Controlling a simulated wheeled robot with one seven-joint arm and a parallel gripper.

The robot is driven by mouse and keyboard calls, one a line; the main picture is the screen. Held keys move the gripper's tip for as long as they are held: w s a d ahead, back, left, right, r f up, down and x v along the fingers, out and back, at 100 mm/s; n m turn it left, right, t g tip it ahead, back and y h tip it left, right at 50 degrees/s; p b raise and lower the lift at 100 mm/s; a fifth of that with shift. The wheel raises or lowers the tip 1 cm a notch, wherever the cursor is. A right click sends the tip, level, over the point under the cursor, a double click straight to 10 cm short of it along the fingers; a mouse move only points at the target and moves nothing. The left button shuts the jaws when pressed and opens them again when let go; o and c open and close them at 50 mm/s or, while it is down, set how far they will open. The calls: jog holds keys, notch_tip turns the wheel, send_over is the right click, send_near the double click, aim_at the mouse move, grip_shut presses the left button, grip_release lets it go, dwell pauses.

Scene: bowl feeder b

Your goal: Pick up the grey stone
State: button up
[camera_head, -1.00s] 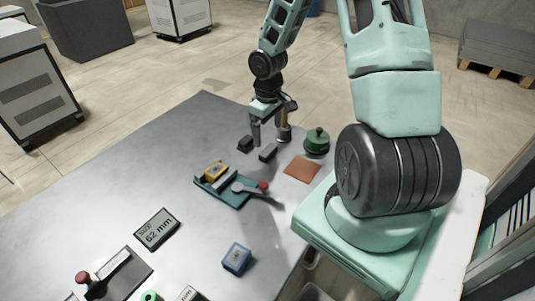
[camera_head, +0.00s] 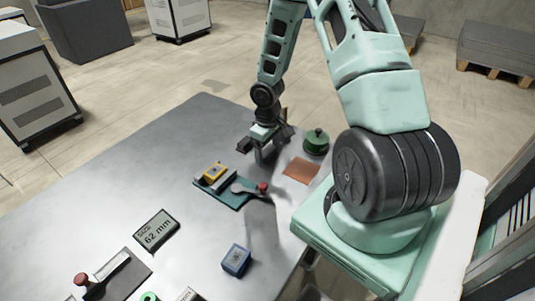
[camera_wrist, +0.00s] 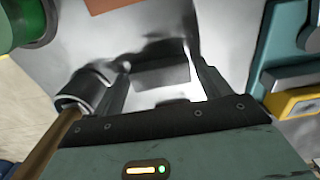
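The grey stone, seen as a plain grey block (camera_wrist: 160,74), lies on the metal table in the wrist view, between the lines of my two fingers. My gripper (camera_wrist: 160,88) is open, with one finger on each side of the block; I cannot tell whether either touches it. In the head view my gripper (camera_head: 266,156) points down low over the table and hides the block.
A cylinder with a brown handle (camera_wrist: 85,90) stands close beside the left finger in the wrist view. A green round pot (camera_head: 316,141) and an orange-brown pad (camera_head: 301,170) are to the right. A teal tray (camera_head: 232,197) with a yellow-topped item is in front.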

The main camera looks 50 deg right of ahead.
aim_at(267, 151)
jog(key=c, duration=0.7)
jog(key=shift+r, duration=0.1)
notch_tip(267, 151, up, 10)
jog(key=shift+p, duration=0.45)
